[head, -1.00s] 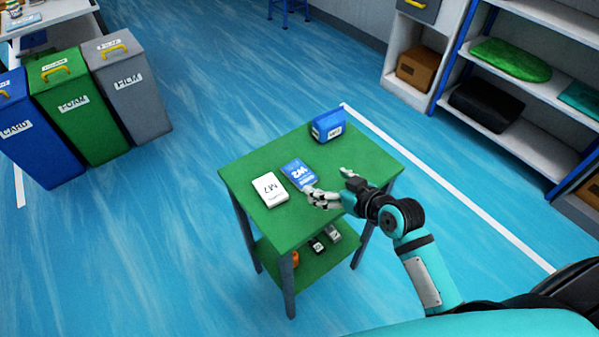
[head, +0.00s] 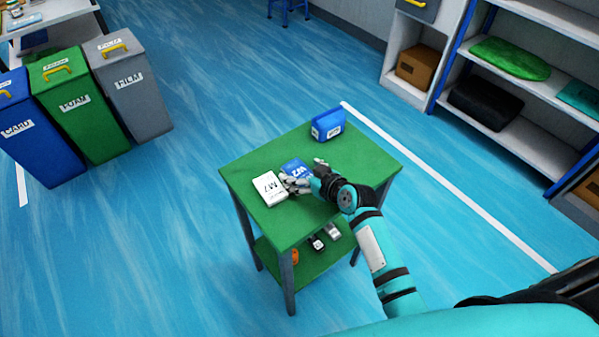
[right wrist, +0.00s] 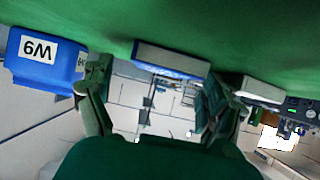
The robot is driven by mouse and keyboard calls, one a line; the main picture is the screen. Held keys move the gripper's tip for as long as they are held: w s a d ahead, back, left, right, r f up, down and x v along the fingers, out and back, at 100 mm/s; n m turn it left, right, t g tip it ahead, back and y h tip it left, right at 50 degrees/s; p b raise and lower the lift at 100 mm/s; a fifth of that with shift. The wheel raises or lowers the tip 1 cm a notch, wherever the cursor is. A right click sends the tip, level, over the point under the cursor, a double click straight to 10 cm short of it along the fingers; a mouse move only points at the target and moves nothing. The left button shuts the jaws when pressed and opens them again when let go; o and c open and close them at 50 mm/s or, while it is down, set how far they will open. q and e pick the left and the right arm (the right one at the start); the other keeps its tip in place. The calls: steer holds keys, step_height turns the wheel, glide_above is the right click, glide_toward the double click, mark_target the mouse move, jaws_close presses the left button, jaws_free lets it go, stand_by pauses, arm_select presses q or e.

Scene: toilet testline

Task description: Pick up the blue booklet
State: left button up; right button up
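The blue booklet (head: 293,166), marked W2, lies flat on the green tabletop (head: 245,164). In the right wrist view the booklet (right wrist: 172,61) shows edge-on between my two fingers, with its blue cover and pale edge visible. My right gripper (head: 302,173) is open at the booklet's near side and covers part of it in the head view. In the right wrist view the fingers of the right gripper (right wrist: 155,92) stand wide apart. I cannot tell whether they touch the booklet. My left gripper is not in view.
A white item marked M7 (head: 269,190) lies close left of the booklet. A blue box (head: 328,125) stands at the table's back corner. Small items (head: 318,243) sit on the lower shelf. Bins (head: 68,105) stand at left, shelving (head: 520,120) at right. The tabletop's right part is clear.

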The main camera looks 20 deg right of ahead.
steer(key=shift+s+f, duration=0.1)
steer(key=shift+f, duration=0.25)
